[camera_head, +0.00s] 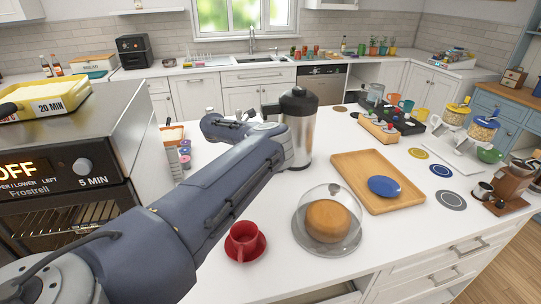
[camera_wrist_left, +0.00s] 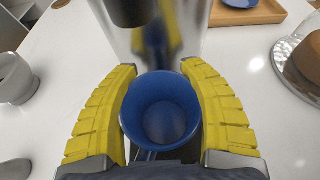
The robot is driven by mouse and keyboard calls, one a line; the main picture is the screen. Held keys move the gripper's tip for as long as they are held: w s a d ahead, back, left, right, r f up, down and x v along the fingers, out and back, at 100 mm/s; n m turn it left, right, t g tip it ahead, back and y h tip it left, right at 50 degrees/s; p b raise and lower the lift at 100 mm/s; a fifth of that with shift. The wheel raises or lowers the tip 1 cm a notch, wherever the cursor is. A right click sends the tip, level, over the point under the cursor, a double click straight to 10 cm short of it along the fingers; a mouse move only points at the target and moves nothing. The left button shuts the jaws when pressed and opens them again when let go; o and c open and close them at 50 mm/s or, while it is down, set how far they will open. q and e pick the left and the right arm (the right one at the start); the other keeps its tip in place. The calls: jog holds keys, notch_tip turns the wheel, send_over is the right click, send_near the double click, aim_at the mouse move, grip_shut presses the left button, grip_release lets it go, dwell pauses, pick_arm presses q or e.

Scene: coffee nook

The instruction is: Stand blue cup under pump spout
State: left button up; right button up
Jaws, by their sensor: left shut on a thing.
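The blue cup (camera_wrist_left: 160,112) is between the yellow finger pads of my left gripper (camera_wrist_left: 160,70) in the left wrist view, its open mouth facing the camera. My left gripper is shut on it. The silver pump pot (camera_wrist_left: 180,45) stands just beyond the cup, with its dark spout (camera_wrist_left: 130,10) at the top of that view. I cannot tell whether the cup is directly below the spout or touching the counter. In the head view the pump pot (camera_head: 299,130) stands beside my left arm, which hides the cup and fingers. My right gripper is not in view.
A red cup (camera_head: 243,238) on a saucer and a glass dome (camera_head: 328,220) over a round loaf stand nearer the front. A wooden tray (camera_head: 350,165) with a blue plate (camera_head: 384,186) lies right of the pot. A grey cup (camera_wrist_left: 16,78) stands left in the wrist view.

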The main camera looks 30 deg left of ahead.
pick_arm(q)
jog(key=shift+f, duration=2.25)
jog(key=o, duration=1.5)
jog(key=shift+f, duration=0.15)
jog(key=shift+s+a+r, duration=0.2)
jog(key=shift+a+r, duration=0.05)
jog(key=shift+r, duration=0.05)
jog(key=v, duration=1.1)
jog(key=shift+s+r, duration=0.1)
jog(key=shift+s, duration=0.05)
